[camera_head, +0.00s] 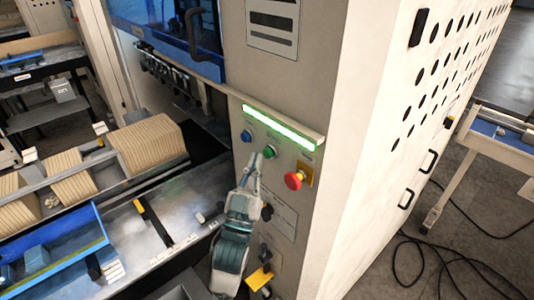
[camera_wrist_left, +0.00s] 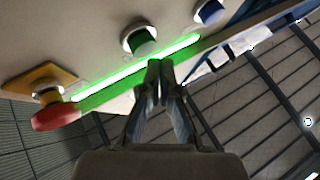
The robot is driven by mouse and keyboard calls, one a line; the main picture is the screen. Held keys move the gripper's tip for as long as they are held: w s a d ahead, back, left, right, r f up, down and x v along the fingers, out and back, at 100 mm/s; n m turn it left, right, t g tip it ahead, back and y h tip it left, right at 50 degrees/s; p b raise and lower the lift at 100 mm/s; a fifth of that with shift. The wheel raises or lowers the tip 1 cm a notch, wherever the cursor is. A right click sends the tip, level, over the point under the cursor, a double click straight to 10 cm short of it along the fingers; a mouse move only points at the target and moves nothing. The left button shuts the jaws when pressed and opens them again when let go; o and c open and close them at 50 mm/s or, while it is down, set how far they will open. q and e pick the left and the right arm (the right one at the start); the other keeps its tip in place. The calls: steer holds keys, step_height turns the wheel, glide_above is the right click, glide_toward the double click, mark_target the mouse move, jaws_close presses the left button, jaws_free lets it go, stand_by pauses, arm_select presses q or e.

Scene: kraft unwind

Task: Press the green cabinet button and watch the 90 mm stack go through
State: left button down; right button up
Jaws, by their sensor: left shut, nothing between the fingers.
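The green button (camera_head: 269,152) is on the beige cabinet front (camera_head: 262,75), between a blue button and a red stop button. It also shows in the left wrist view (camera_wrist_left: 141,42), just beyond my fingertips. My left gripper (camera_head: 254,164) is shut and empty, its tips just below and left of the green button in the head view. I cannot tell whether they touch the panel. Stacks of brown kraft sheets stand on the conveyor at left, the largest (camera_head: 148,144) nearest the machine. I cannot tell which is the 90 mm stack. My right gripper is out of view.
The blue button (camera_head: 246,136) and red mushroom button (camera_head: 294,180) flank the green one closely. A lit green strip (camera_head: 280,128) juts out above them. A blue tray (camera_head: 62,246) stands at lower left. Black cables (camera_head: 440,262) lie on the floor at right.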

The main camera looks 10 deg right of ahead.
arm_select(q)
steer(key=shift+a, duration=0.1)
steer(key=s+a, duration=0.1)
steer(key=a, duration=0.1)
steer(key=s+a+p, duration=0.1)
steer(key=s+a, duration=0.1)
stand_by(0.3)
